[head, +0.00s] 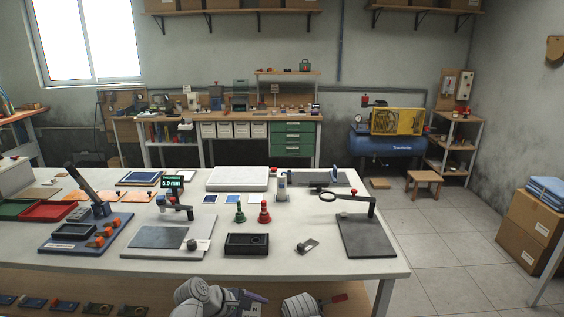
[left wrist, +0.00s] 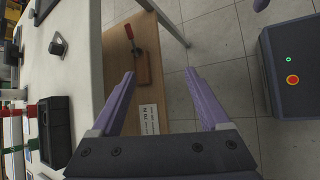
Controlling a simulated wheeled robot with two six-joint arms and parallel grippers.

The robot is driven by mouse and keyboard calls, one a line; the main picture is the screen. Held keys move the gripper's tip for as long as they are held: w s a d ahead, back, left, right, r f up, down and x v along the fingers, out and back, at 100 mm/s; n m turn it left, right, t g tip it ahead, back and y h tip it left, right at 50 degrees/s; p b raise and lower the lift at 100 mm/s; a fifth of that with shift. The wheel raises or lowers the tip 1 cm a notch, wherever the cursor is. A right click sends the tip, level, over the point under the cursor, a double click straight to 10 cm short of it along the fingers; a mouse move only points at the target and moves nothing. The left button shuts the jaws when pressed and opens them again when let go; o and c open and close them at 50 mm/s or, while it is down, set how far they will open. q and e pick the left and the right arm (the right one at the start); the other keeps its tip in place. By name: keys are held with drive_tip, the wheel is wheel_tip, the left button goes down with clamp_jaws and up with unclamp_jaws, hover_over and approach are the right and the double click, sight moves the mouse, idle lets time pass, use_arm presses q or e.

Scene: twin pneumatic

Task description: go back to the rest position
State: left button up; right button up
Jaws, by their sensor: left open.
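My left gripper (head: 258,297) is at the bottom centre of the head view, in front of the white table's near edge. In the left wrist view its two purple fingers (left wrist: 160,73) are spread apart with nothing between them. The floor and a wooden lower shelf show behind and between them. Another grey arm part of mine is at the bottom of the head view, right of the left gripper. My right gripper's fingers are not visible.
The white table (head: 290,265) holds a black tray (head: 247,244), a red bell-shaped piece (head: 265,212), a green one (head: 240,213) and a magnifier stand (head: 367,236). A red-handled tool (left wrist: 137,56) lies on the wooden lower shelf (left wrist: 149,88).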

use_arm(q)
drive_tip(key=s+f+m+g+y+p, duration=0.1)
drive_tip(key=s+m+y, duration=0.3)
drive_tip(key=m, duration=0.5)
drive_tip(key=s+f+m+g+y+p, duration=0.1)
drive_tip(key=s+m+y, duration=0.4)
drive_tip(key=m, duration=0.5)
drive_tip(key=shift+s+f+m+g+p, duration=0.3)
drive_tip(key=shift+s+f+g, duration=0.25)
drive_tip(key=shift+s+g, duration=0.8)
